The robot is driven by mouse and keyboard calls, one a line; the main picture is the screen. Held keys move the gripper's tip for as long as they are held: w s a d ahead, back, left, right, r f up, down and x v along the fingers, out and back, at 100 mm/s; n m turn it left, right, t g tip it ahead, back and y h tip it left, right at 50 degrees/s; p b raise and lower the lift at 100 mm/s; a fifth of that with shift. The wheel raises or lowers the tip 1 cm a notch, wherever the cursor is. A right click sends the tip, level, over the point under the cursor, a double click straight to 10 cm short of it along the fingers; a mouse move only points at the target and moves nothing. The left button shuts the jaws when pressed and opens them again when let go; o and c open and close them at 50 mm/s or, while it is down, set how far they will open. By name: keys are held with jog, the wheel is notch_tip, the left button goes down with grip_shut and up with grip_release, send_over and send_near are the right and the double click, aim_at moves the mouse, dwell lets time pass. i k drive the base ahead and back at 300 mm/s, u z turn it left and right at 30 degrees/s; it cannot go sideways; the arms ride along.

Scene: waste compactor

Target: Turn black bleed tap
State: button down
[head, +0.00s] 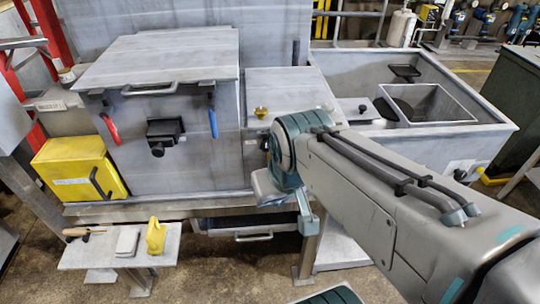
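A black fitting with a round knob (163,135) is on the front of the large grey metal box (190,165); it may be the black bleed tap, but I cannot be sure. Another small black part shows at the left edge of my arm, partly hidden by it. My arm reaches in from the lower right, and its far end is in front of the smaller grey cabinet, to the right of the black fitting and apart from it. My gripper's fingers do not show.
The box front also has a red handle (109,129) and a blue handle (213,123). A yellow box (80,168) stands at left. A low shelf (85,254) holds a yellow item (156,236) and tools. An open grey bin (455,138) is at right.

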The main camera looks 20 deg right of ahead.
aim_at(263, 146)
jog(key=k, duration=0.4)
jog(key=z, duration=0.7)
jog(key=i, duration=0.7)
jog(key=u, duration=0.75)
